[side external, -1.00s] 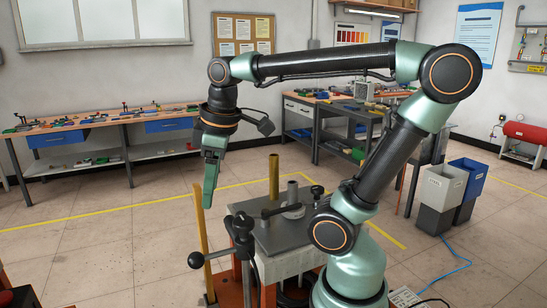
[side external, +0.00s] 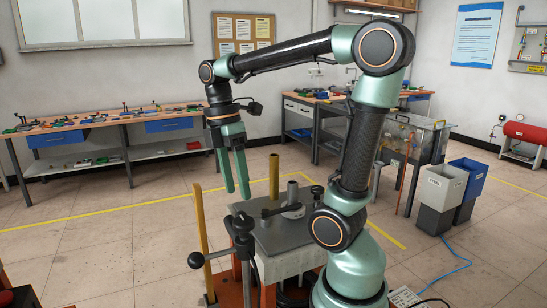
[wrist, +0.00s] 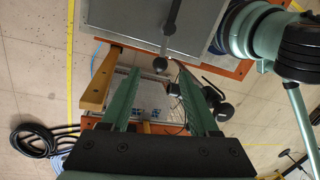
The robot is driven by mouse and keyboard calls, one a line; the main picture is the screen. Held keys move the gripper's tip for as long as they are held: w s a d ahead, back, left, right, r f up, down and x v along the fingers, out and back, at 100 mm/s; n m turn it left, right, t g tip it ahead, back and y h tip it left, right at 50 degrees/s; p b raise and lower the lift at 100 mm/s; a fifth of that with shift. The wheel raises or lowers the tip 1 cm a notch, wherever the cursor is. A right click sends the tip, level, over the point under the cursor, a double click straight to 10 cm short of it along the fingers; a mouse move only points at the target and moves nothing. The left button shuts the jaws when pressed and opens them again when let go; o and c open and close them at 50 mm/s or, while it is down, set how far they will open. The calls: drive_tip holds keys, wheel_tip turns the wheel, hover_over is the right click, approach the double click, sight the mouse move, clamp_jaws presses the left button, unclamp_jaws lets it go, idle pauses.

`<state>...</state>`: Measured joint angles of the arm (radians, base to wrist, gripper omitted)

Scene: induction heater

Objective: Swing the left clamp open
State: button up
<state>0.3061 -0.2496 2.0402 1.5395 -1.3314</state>
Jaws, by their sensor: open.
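In the side view, a black clamp (side external: 243,240) with ball knobs stands upright at the left front of the grey-topped heater table. A dark bar (side external: 280,210) lies over the table top towards a grey cylinder (side external: 292,196). I cannot tell if this bar belongs to the left clamp. My gripper (side external: 238,193) is open and empty, its two green fingers pointing down above and apart from the black clamp. In the wrist view, a dark ball-ended lever (wrist: 161,64) shows just beyond my gripper (wrist: 158,72), and black knobs (wrist: 222,111) lie beside the right finger.
A yellow upright post (side external: 201,235) stands left of the clamp, and another (side external: 274,177) stands behind the table top (side external: 295,240). A coiled black hose (wrist: 38,140) lies on the floor in the wrist view. Workbenches and bins stand farther back.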

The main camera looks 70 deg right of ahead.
drive_tip(key=f, duration=0.3)
drive_tip(key=s+f, duration=0.1)
drive_tip(key=f, duration=0.1)
drive_tip(key=shift+a+f, duration=0.3)
drive_tip(key=shift+f, duration=0.05)
drive_tip(key=shift+c, duration=0.3)
drive_tip(key=shift+w, duration=0.1)
clamp_jaws()
